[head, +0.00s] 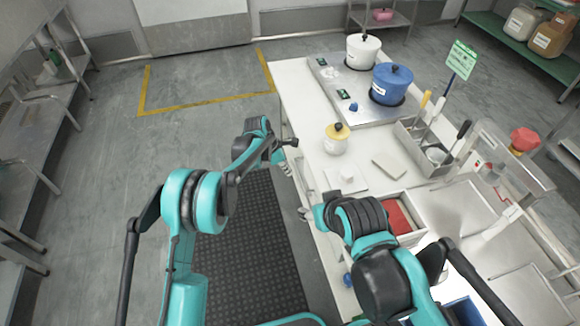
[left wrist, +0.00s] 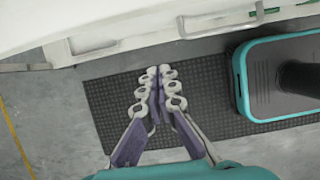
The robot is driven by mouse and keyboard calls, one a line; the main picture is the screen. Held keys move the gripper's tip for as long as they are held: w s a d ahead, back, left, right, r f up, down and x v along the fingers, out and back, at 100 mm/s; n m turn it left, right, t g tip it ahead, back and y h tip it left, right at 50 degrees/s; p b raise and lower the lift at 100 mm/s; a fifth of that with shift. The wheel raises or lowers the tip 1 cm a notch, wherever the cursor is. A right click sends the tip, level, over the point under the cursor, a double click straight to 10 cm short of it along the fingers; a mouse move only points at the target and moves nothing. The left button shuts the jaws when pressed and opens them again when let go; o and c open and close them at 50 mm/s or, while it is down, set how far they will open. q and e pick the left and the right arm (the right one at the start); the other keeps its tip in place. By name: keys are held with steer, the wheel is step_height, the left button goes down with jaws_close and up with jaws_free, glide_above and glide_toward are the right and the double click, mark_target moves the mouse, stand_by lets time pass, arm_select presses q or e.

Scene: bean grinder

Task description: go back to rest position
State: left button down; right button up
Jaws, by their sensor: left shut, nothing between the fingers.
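My left gripper (head: 290,150) is at the left edge of the white table, apart from the objects on it. In the left wrist view its fingers (left wrist: 160,72) are shut together with nothing between them, pointing over the dark floor mat. My right gripper (head: 304,213) shows small at the table's front edge, partly hidden by my right arm; its fingers are too small to read.
The white table (head: 300,105) holds a white pot (head: 363,52), a blue pot (head: 390,86), a utensil holder (head: 420,148) and a box with red contents (head: 398,215). The ribbed mat (head: 250,240) and the floor to the left are clear.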

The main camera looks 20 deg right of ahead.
arm_select(q)
steer(key=shift+a+r, duration=0.15)
steer(key=shift+r, duration=0.05)
steer(key=s+a+r+m+t+y, duration=0.15)
steer(key=s+a+r+m, duration=0.25)
steer(key=a+r, duration=0.55)
steer(key=s+a+r+m+t, duration=0.2)
steer(key=s+a+r+m, duration=0.2)
steer(key=a+r, duration=0.6)
steer(key=s+a+m+t+y, duration=0.1)
steer(key=s+a+m, duration=0.4)
steer(key=s, duration=0.6)
steer(key=s+a+m+t+y, duration=0.2)
steer(key=s+a+m, duration=0.3)
steer(key=s+a, duration=0.5)
steer(key=shift+s+a+r+t, duration=0.25)
steer(key=shift+s+r+t, duration=0.1)
